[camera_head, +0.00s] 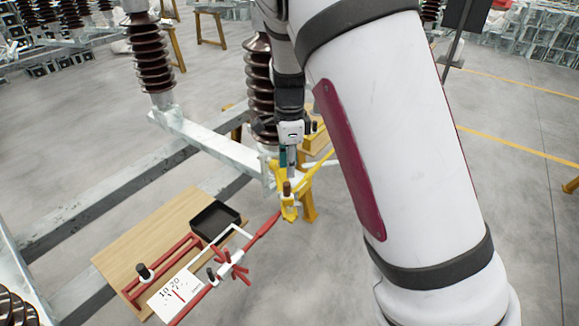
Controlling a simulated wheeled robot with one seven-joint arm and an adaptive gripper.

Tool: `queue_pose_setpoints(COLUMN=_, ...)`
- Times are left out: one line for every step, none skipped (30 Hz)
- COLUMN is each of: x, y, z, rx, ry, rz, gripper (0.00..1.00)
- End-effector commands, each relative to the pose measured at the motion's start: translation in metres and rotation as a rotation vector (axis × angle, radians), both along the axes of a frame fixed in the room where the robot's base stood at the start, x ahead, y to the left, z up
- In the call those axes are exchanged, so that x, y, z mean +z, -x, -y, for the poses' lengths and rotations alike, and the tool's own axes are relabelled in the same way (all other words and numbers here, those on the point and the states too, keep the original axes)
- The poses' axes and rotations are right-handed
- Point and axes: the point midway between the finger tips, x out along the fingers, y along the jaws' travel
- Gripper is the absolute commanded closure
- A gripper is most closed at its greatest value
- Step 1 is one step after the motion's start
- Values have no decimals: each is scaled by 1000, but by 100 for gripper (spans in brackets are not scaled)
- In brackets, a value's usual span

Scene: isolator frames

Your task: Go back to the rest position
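My gripper (289,155) points down near the middle of the picture, small and partly in the shade of my arm. Its fingertips are too small and overlapped to tell whether they are open or shut, or whether anything is between them. A yellow fitting (289,205) with a brown knob on top is just below the gripper. I cannot tell whether they touch. My large white arm fills the right half of the view and hides what is behind it.
A wooden board (140,240) at lower left bears a black tray (215,220), red bars and a white marked sheet (176,294). A steel beam (205,142) carries brown insulators (150,55) close to the gripper. Open grey floor (520,140) lies at right.

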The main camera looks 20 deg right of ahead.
Motion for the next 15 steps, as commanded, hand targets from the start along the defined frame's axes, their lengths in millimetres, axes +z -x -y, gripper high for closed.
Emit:
queue_pose_setpoints(x=0, y=0, z=0, rx=0, ry=0, rz=0, gripper=73)
queue_pose_setpoints(x=0, y=0, z=0, rx=0, ry=0, rz=0, gripper=73)
queue_pose_setpoints(x=0, y=0, z=0, rx=0, ry=0, rz=0, gripper=73)
queue_pose_setpoints(x=0, y=0, z=0, rx=0, ry=0, rz=0, gripper=73)
queue_pose_setpoints(x=0, y=0, z=0, rx=0, ry=0, rz=0, gripper=73)
queue_pose_setpoints(x=0, y=0, z=0, rx=0, ry=0, rz=0, gripper=73)
queue_pose_setpoints(x=0, y=0, z=0, rx=0, ry=0, rz=0, gripper=73)
queue_pose_setpoints(x=0, y=0, z=0, rx=0, ry=0, rz=0, gripper=73)
queue_pose_setpoints(x=0, y=0, z=0, rx=1, ry=-1, rz=0, gripper=73)
queue_pose_setpoints(x=3, y=2, z=0, rx=11, ry=-6, rz=3, gripper=73)
queue_pose_setpoints(x=6, y=4, z=0, rx=23, ry=-12, rz=6, gripper=73)
queue_pose_setpoints(x=13, y=7, z=-1, rx=50, ry=-23, rz=12, gripper=73)
queue_pose_setpoints(x=19, y=11, z=-1, rx=74, ry=-32, rz=19, gripper=73)
queue_pose_setpoints(x=25, y=15, z=-2, rx=103, ry=-43, rz=26, gripper=73)
queue_pose_setpoints(x=36, y=21, z=-3, rx=149, ry=-58, rz=38, gripper=73)
